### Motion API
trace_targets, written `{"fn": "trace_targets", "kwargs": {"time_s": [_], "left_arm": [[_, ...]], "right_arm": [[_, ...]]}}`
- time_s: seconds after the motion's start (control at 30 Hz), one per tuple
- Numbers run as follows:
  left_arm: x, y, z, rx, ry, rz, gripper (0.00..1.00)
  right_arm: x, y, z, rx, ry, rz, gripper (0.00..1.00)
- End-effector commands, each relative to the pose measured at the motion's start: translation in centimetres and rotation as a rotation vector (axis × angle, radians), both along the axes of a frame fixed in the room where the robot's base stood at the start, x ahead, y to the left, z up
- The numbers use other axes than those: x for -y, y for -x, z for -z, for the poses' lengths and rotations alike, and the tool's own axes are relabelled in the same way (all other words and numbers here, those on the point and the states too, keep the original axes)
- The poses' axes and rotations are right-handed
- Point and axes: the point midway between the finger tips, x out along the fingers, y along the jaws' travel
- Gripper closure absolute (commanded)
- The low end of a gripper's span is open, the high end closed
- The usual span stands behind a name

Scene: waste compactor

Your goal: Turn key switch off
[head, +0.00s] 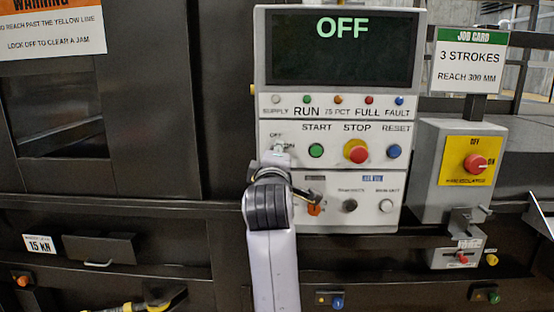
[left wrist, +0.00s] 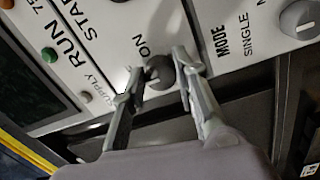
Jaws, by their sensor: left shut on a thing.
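The key switch (left wrist: 158,73) is a small dark round knob with OFF and ON marks on the white control panel (left wrist: 112,40). In the left wrist view it sits between the two fingers of my left gripper (left wrist: 158,64), which is shut on it. ON is readable beside it; the exact angle of the key is hard to tell. In the head view my left gripper (head: 279,158) covers most of the switch below its OFF label. The display (head: 342,48) above reads OFF in green. My right gripper is not in view.
Green START (head: 316,151), red STOP (head: 356,151) and blue RESET (head: 393,151) buttons lie close to the right. Mode knobs (head: 350,205) are below. A grey isolator box (head: 432,170) with a red rotary handle (head: 475,163) stands further right.

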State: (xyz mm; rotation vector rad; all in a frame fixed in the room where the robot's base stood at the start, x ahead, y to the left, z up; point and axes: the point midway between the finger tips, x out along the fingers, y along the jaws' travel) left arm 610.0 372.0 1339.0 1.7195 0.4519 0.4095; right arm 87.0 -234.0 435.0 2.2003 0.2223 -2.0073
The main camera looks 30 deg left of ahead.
Motion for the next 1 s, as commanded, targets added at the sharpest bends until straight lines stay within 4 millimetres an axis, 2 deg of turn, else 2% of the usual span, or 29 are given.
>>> {"fn": "trace_targets", "kwargs": {"time_s": [0.6, 0.63, 0.9, 1.0], "left_arm": [[-0.08, -0.02, 0.38, 0.016, 0.044, -0.002, 1.00], [-0.09, -0.02, 0.39, 0.016, 0.044, -0.002, 0.72], [-0.06, -0.01, 0.23, 0.019, 0.041, -0.001, 0.54], [-0.05, -0.01, 0.16, 0.020, 0.041, -0.001, 0.52]], "right_arm": [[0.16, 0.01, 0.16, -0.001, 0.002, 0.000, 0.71], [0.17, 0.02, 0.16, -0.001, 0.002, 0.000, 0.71], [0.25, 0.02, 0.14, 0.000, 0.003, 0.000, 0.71], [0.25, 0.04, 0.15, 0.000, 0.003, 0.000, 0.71]]}}
